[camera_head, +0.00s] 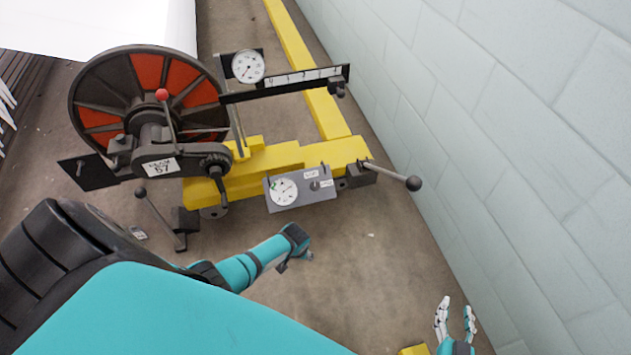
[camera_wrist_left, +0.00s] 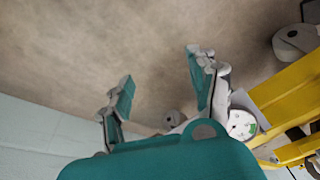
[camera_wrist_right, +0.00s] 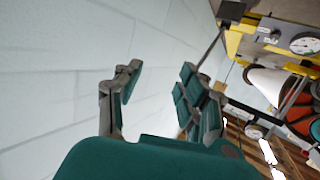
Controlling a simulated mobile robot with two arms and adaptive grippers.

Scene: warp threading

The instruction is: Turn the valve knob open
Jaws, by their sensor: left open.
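The grey control box (camera_head: 325,198) sits on the front of the yellow frame in the head view. It carries a white dial with a green mark (camera_head: 284,191), small labels and a small dark round knob (camera_head: 314,186), which looks like the valve knob. My left gripper (camera_head: 297,258) is in front of the box, apart from it. In the left wrist view the left gripper (camera_wrist_left: 162,75) is open and empty, with the dial (camera_wrist_left: 242,124) to its right. My right gripper (camera_head: 456,310) is open and empty at the lower right, far from the box; its spread fingers (camera_wrist_right: 158,72) show in the right wrist view.
A reel with orange panels (camera_head: 147,70) stands on the yellow frame (camera_head: 255,160). Ball-ended levers stick out left (camera_head: 141,193) and right (camera_head: 413,183) of the box. A pale block wall (camera_head: 500,120) closes off the right side. The floor (camera_head: 360,260) before the box is clear.

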